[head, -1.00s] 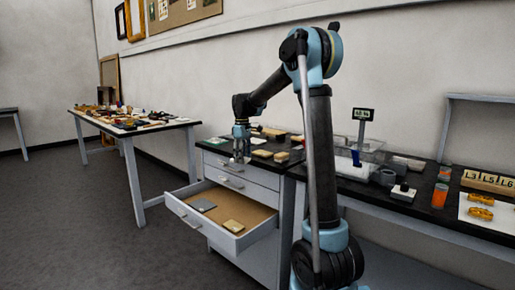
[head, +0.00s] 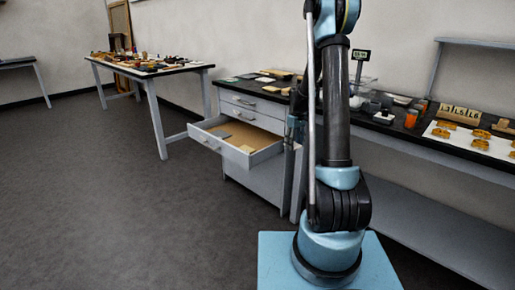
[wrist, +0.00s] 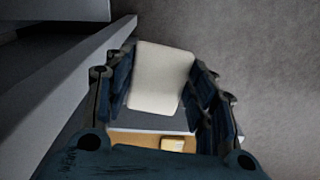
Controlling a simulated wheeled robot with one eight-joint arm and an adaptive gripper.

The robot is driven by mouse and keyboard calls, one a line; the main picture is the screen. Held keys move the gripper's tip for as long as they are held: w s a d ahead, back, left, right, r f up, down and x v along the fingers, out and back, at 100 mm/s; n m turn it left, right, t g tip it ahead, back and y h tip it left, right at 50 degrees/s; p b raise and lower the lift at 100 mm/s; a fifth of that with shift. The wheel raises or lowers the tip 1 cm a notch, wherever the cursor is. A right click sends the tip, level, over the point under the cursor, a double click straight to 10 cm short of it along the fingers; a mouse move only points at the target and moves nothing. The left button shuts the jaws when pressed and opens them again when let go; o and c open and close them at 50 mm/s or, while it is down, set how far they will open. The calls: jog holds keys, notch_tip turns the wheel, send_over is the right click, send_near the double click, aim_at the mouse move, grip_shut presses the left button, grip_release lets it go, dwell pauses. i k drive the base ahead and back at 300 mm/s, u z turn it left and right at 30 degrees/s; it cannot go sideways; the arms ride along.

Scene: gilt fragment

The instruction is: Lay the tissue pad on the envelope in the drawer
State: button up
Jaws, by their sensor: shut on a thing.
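In the wrist view, my gripper (wrist: 163,84) is shut on the tissue pad (wrist: 160,62), a pale off-white block between the fingers. The open drawer (wrist: 135,139) shows beyond it, with a tan bottom and a small yellowish piece (wrist: 172,144). In the head view, the drawer (head: 205,139) stands pulled out of the grey cabinet. A flat grey piece (head: 221,134) and a cream piece (head: 247,148) lie inside; I cannot tell surely which is the envelope. My gripper is mostly hidden behind my arm in the head view.
The cabinet's dark worktop (head: 232,81) carries several flat pale pieces. A long bench (head: 460,146) with jars and amber pieces runs right. A cluttered table (head: 185,71) stands at back left. The floor (head: 110,190) left of the drawer is clear.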

aim_at(246, 149)
jog(key=k, duration=1.05)
jog(key=u, duration=0.45)
jog(key=i, duration=1.7)
jog(key=z, duration=0.1)
